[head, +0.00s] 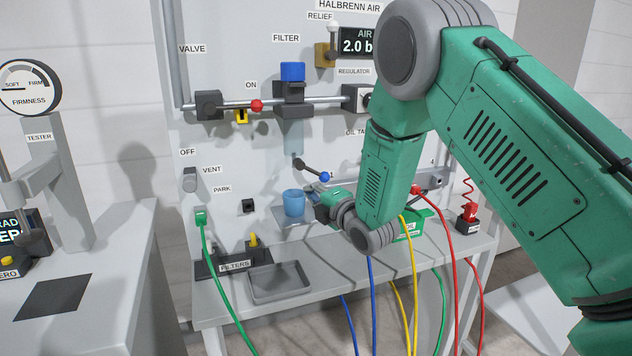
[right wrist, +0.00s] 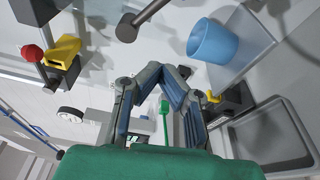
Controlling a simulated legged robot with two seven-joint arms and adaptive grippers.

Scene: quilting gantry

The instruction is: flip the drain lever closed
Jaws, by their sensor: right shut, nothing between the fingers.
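The drain lever (head: 312,169) is a dark rod with a blue ball knob, on the panel below the filter (head: 292,88). It slants down and to the right from its pivot. In the right wrist view, part of what looks like the lever (right wrist: 147,17) shows at the top edge, with a round dark end; its knob is not visible there. My right gripper (head: 311,190) is just below and left of the blue knob, near the blue cup. Its fingers (right wrist: 168,72) are shut and empty, and whether they touch the lever cannot be told. My left gripper is out of view.
A blue cup (head: 294,203) stands on a small shelf beside my gripper. A red-knobbed valve lever (head: 257,106) is higher up on the left. A grey tray (head: 279,285) and the filters holder (head: 233,265) are on the bench below. Coloured hoses hang at the front.

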